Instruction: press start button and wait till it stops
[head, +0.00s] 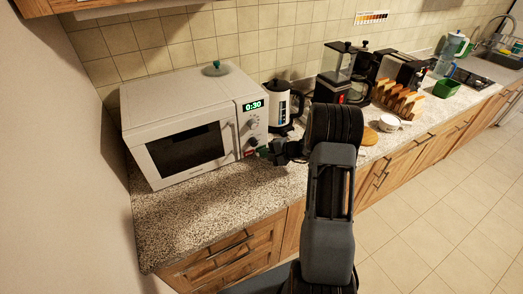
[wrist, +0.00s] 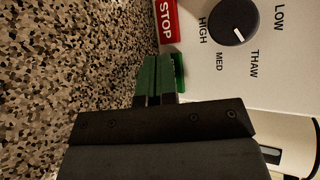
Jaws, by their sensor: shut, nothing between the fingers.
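A white microwave (head: 185,115) stands on the counter with its door shut. Its green display (head: 253,105) reads 0:30. In the wrist view, the panel shows a red STOP button (wrist: 168,20) and a green button (wrist: 179,72), mostly hidden behind my fingertips. My gripper (head: 263,152) is at the lower part of the panel. In the wrist view my gripper (wrist: 156,78) has its green fingers shut together and empty, with their tips at the green button. I cannot tell whether they touch or press it.
A dark power dial (wrist: 233,22) is near STOP on the panel. A kettle (head: 284,103) stands close to the microwave's right side. A coffee maker (head: 340,75), toast rack (head: 396,98) and white cup (head: 389,122) are farther right. The counter in front of the microwave (head: 215,195) is clear.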

